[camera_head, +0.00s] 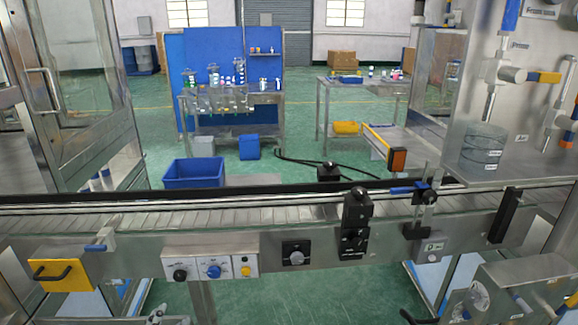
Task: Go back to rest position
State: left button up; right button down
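Neither of my grippers can be made out in the head view. The conveyor (225,216) runs across the picture from left to right, and its visible slatted belt looks empty. On its front side are a panel with a black, a blue and a yellow knob (212,268), a black dial box (297,255) and a black upright block (355,225). Small grey parts at the bottom edge, left of centre, are cut off, and I cannot tell what they are.
A framed glass door (75,90) stands at left, and a steel machine panel with valves (510,95) at right. A metal unit (520,295) fills the bottom right corner. Beyond the conveyor are a blue bin (193,173), two work tables and open green floor (300,125).

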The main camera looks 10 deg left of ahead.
pick_arm(q)
jog(key=s+d+f+n+g+h, duration=0.1)
jog(key=s+d+f+g, duration=0.25)
jog(key=f, duration=0.75)
jog(key=s+d+f+n+g+h, duration=0.1)
jog(key=s+d+f+g, duration=0.2)
jog(key=f, duration=0.7)
jog(key=s+d+f+n+g+h, duration=0.1)
jog(key=s+d+f, duration=0.3)
jog(key=f, duration=0.7)
jog(key=s+f+g, duration=0.3)
jog(key=s+f, duration=0.2)
jog(key=s, duration=0.5)
jog(key=s+f+n+g, duration=0.1)
jog(key=s+f+g, duration=0.2)
jog(key=s+f, duration=0.3)
jog(key=s+f+n+g+h, duration=0.1)
jog(key=s+f+g, duration=0.2)
jog(key=s, duration=1.1)
notch_tip(320, 180, down, 3)
jog(key=shift+s+d+r, duration=0.15)
jog(key=shift+d+r, duration=0.05)
jog(key=shift+d, duration=0.15)
